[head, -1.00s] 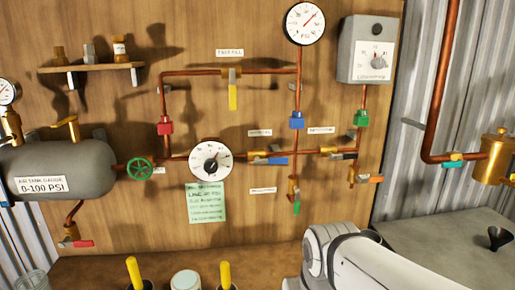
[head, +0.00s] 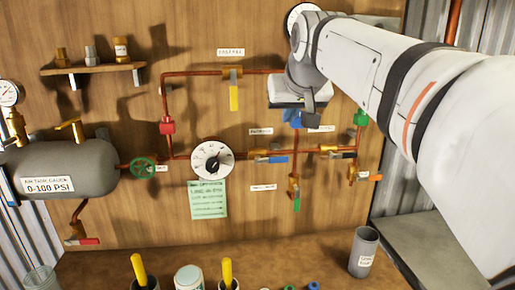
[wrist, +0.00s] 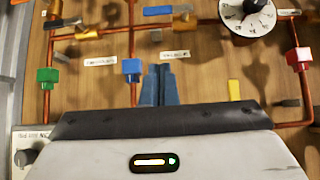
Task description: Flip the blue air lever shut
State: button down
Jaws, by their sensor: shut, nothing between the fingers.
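The blue air lever (head: 272,160) lies roughly along the horizontal copper pipe, just right of the round white dial, on a brass valve. It also shows at the top edge of the wrist view (wrist: 158,10), which sees the wall upside down. My gripper (wrist: 158,85) has its blue fingers together and empty, in front of the wall. In the head view it is up near the blue pipe fitting (head: 297,120), above the lever and apart from it. My arm partly hides it there.
A yellow lever (head: 234,98) hangs on the upper pipe. A dark lever (head: 343,155) and an orange one (head: 376,177) are to the right, a green lever (head: 297,204) below. The round dial (head: 212,160) and green handwheel (head: 143,169) are left. A grey cup (head: 364,252) stands on the bench.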

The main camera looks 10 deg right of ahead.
send_over(272, 158)
jog(key=s+d, duration=0.2)
notch_tip(272, 158, down, 7)
jog(key=f, duration=0.2)
jog(key=f+p, duration=0.1)
jog(key=f, duration=0.1)
jog(key=shift+w+a, duration=0.1)
jog(key=shift+w, duration=0.2)
jog(key=shift+f, duration=0.1)
